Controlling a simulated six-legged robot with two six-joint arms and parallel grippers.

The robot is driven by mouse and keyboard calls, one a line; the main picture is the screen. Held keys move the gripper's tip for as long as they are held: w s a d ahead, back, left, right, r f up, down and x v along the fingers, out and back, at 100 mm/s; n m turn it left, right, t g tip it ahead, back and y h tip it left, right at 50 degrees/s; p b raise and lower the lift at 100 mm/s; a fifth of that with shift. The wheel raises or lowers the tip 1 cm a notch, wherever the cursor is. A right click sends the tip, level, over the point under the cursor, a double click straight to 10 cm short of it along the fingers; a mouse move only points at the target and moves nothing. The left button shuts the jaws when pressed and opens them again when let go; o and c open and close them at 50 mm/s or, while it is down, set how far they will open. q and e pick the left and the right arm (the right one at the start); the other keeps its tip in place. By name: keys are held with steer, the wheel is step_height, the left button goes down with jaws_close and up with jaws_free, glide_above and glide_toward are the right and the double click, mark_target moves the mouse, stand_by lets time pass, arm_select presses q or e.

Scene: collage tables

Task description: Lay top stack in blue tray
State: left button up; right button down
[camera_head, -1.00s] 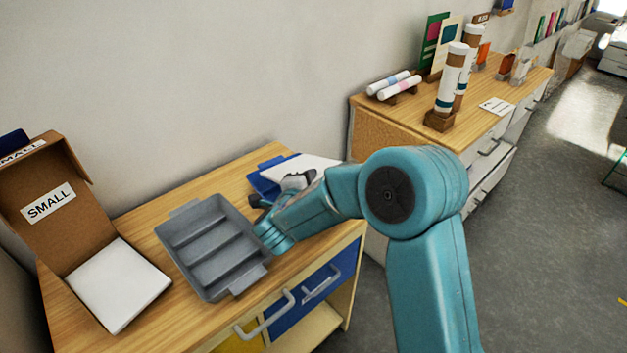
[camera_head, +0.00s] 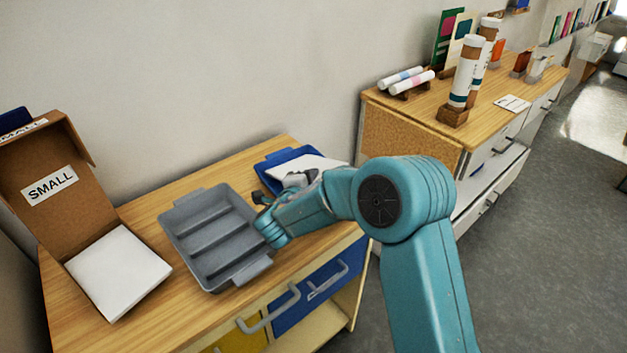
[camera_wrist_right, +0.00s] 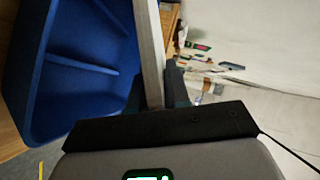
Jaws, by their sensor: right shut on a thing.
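My right gripper (camera_head: 287,187) is shut on a white stack (camera_head: 318,164) at the blue tray (camera_head: 284,155), on the right end of the wooden table. The stack hides much of the tray in the head view. In the right wrist view my gripper (camera_wrist_right: 162,88) grips the stack (camera_wrist_right: 150,45), seen edge-on as a pale slab. The blue tray (camera_wrist_right: 80,105) lies to its left there, its bare inside and ribs showing. I cannot tell whether the stack touches the tray. My left gripper is in neither view.
A grey compartment tray (camera_head: 215,235) sits left of my right gripper, close to it. A cardboard box (camera_head: 45,150) labelled SMALL stands far left with another white stack (camera_head: 118,272). A second cabinet (camera_head: 410,135) with white rolls stands beyond. Drawer handles (camera_head: 270,310) stick out in front.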

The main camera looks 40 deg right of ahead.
stand_by(0.3)
steer(key=c, duration=0.6)
jaws_free()
steer(key=shift+f, duration=0.1)
steer(key=s+r, duration=0.1)
steer(key=s, duration=0.1)
steer(key=s+r, duration=0.1)
steer(key=s, duration=0.2)
steer(key=s+r, duration=0.1)
steer(key=s, duration=0.2)
steer(key=shift+s+a+r, duration=0.1)
steer(key=shift+s+r, duration=0.05)
steer(key=shift+r, duration=0.25)
